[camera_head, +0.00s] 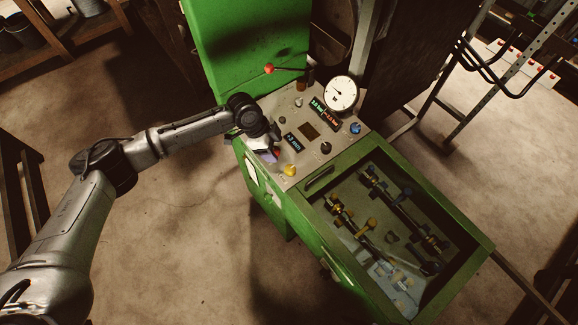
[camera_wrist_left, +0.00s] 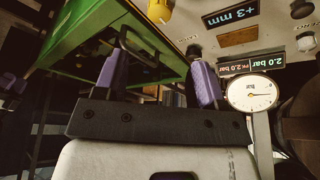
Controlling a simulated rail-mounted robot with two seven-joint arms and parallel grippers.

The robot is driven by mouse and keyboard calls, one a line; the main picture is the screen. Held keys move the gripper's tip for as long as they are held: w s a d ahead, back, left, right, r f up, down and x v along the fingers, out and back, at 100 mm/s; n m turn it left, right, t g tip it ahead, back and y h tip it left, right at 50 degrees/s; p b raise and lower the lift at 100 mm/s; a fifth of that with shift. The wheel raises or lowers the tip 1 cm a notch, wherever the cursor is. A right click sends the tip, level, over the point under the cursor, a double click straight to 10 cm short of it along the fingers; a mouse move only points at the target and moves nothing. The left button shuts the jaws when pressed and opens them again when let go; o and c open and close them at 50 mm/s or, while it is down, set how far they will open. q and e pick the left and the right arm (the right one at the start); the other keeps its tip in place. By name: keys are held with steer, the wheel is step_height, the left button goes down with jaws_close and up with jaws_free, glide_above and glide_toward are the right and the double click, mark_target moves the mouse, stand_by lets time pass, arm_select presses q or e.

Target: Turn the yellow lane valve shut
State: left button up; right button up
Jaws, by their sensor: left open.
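A yellow knob (camera_head: 290,170), which looks like the yellow lane valve, sits at the near left corner of the grey control panel (camera_head: 289,108). In the left wrist view the yellow knob (camera_wrist_left: 159,11) is at the top edge, partly cut off. My left gripper (camera_head: 272,155) is over the panel's left edge, just up and left of the knob. In the wrist view its two purple fingers (camera_wrist_left: 159,80) are apart with nothing between them. The knob lies beyond the fingertips, apart from them. My right gripper is in neither view.
The panel also bears a round gauge (camera_head: 340,93), a blue knob (camera_head: 355,128), a black knob (camera_head: 326,148) and a red-balled lever (camera_head: 269,68). A green-framed tray (camera_head: 468,262) with hose fittings adjoins it. Open floor (camera_head: 180,215) lies to the left.

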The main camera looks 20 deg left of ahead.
mark_target(290, 168)
arm_select(q)
steer(key=x, duration=1.1)
steer(key=shift+s+f, duration=0.1)
steer(key=shift+d+f, duration=0.3)
steer(key=shift+f, duration=0.35)
steer(key=shift+c, duration=0.2)
